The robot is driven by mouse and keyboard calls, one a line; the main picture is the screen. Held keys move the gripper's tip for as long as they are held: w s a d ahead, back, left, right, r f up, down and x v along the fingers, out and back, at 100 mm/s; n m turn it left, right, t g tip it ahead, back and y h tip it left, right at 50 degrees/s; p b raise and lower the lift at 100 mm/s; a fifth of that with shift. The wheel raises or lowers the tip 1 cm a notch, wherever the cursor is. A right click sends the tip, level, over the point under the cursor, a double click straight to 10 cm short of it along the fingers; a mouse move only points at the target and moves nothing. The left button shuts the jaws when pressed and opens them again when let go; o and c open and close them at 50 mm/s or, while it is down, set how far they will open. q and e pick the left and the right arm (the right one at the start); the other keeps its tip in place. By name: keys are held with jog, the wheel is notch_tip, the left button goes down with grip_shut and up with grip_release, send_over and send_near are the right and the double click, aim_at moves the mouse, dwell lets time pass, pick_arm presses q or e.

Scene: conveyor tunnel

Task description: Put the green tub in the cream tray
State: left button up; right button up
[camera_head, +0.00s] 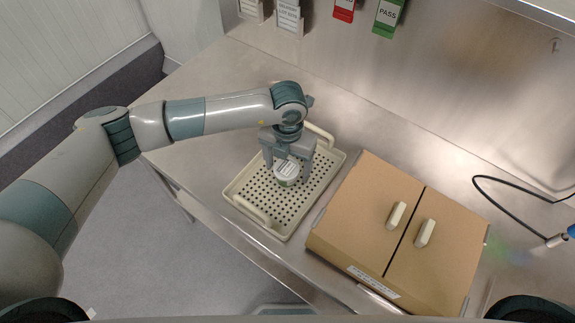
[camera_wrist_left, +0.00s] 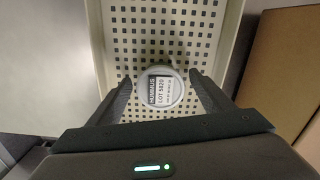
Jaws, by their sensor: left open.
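A small round tub (camera_head: 287,172) with a white lid and a thin hint of green at its lower edge stands in the cream tray (camera_head: 250,211). In the left wrist view the tub (camera_wrist_left: 160,89) carries a label that reads HUMMUS LOT 5820. The perforated floor of the tray (camera_wrist_left: 160,40) shows behind it. My left gripper (camera_head: 285,165) is low over the tray, its fingers open on either side of the tub. In the left wrist view a gap shows between the tub and each finger. My right gripper is not in view.
A brown cardboard box (camera_head: 366,204) with two pale handles stands right of the tray on the metal table (camera_head: 225,85). A black cable (camera_head: 508,212) lies at far right. Red and green tags (camera_head: 388,17) hang at the back. The table's back left is clear.

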aim_at(287, 167)
pick_arm(q)
jog(key=shift+r, duration=0.3)
jog(key=shift+r+b, duration=0.4)
notch_tip(287, 167, up, 11)
jog(key=b, duration=0.5)
jog(key=shift+f, duration=0.1)
